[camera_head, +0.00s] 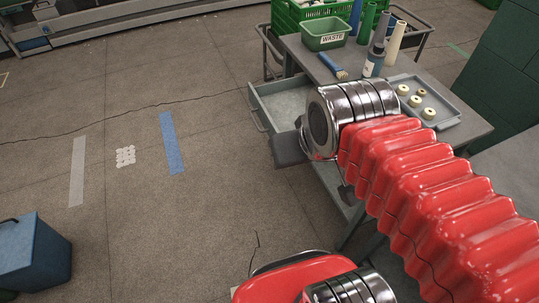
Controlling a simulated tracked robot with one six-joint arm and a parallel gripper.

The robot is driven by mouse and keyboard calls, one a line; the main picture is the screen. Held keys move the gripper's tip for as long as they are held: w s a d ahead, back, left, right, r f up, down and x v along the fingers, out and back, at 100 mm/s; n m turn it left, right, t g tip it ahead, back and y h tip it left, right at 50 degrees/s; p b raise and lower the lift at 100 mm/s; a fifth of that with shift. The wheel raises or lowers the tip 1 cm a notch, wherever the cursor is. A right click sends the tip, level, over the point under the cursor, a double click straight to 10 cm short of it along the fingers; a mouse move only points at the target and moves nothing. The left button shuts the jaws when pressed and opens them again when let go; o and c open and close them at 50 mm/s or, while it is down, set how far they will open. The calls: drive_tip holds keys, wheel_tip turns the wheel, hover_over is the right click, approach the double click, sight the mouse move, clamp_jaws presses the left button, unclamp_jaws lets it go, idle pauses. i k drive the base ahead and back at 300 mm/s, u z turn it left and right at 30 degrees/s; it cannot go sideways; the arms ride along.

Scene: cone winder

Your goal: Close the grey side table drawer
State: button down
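The grey side table drawer (283,104) is pulled out to the left of the side table (455,90). I look down into its pale grey inside, and its handle (257,108) is on the left front. The part of the drawer that shows is empty. My arm's chrome joint and red bellows cover its right part and much of the table's front. My gripper does not show clearly. A dark grey block below the chrome joint is partly hidden, and I cannot tell what it belongs to.
On the table are a green WASTE bin (325,35), a brush (332,66), upright tubes (377,50) and a tray (443,104) with several small rings. A green crate (290,15) stands behind. A blue box (33,258) is at lower left.

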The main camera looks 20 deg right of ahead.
sight(277, 106)
drive_tip(key=u, duration=1.6)
drive_tip(key=i, duration=0.95)
